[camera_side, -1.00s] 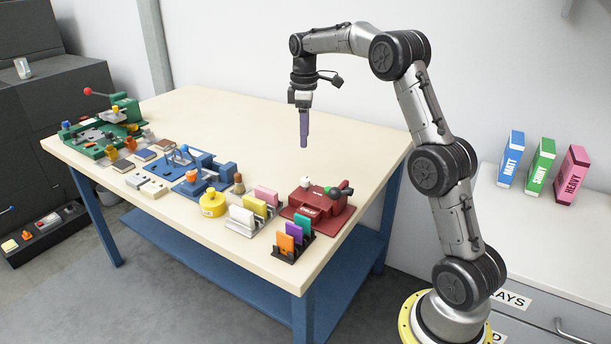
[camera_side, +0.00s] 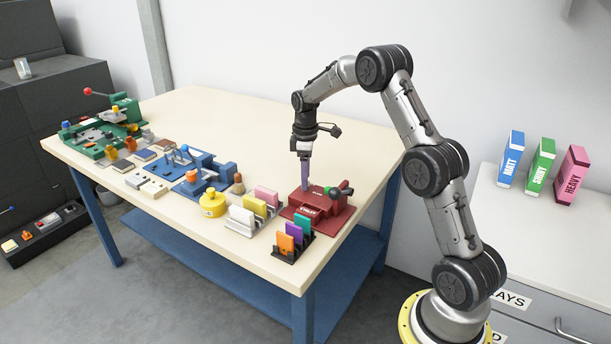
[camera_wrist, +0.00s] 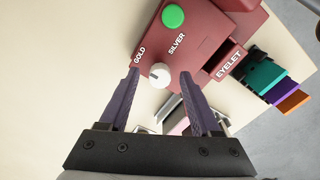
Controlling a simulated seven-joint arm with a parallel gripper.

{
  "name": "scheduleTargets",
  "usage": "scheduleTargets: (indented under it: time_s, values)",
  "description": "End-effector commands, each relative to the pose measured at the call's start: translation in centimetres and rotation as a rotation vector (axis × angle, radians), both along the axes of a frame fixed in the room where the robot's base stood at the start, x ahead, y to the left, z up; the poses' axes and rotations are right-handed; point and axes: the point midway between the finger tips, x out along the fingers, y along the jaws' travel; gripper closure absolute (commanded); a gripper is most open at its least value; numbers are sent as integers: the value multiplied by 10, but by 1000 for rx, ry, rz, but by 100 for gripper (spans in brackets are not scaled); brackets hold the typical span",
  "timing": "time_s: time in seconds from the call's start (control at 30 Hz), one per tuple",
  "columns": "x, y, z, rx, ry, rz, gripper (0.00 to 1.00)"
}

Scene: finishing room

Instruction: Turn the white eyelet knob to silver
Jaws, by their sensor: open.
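The white eyelet knob (camera_wrist: 159,75) sits on the red eyelet machine (camera_wrist: 200,50), below the printed words GOLD and SILVER. A dark mark on the knob's face is visible, but I cannot tell which word it points to. In the side view the red machine (camera_side: 322,212) is at the table's right front, and the knob is hidden behind my fingers. My gripper (camera_wrist: 158,85) is open, its purple fingers on either side of the knob in the wrist view. In the side view my gripper (camera_side: 305,188) points down at the machine's left part. I cannot tell whether the fingers touch the knob.
A green button (camera_wrist: 173,16) is on the machine near the knob. A rack of orange, purple and teal cards (camera_side: 287,257) stands in front, and a pale rack of white, yellow and pink cards (camera_side: 240,231) stands left. The table's back (camera_side: 230,115) is clear.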

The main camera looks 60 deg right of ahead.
Motion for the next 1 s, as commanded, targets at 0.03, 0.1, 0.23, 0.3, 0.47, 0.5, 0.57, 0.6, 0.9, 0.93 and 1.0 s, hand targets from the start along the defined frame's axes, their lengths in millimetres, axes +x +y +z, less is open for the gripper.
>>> scheduleTargets:
  time_s: [0.03, 0.1, 0.23, 0.3, 0.47, 0.5, 0.57, 0.6, 0.9, 0.93, 1.0]
  values:
    - [0, 0, -1, 0, 0, 0, 36]
    - [0, 0, -1, 0, 0, 0, 36]
    - [0, 0, -1, 0, 0, 0, 36]
    - [0, 0, -1, 0, 0, 0, 43]
    - [0, 0, -1, 0, 0, 0, 72]
    - [0, 0, -1, 0, 0, 0, 79]
    - [0, 0, -1, 0, 0, 0, 90]
    - [0, 0, -1, 0, 0, 0, 97]
    - [0, 0, 0, -1, -1, -7, 100]
    - [0, 0, 0, -1, -1, -10, 100]
    - [0, 0, 0, -1, -1, -25, 100]
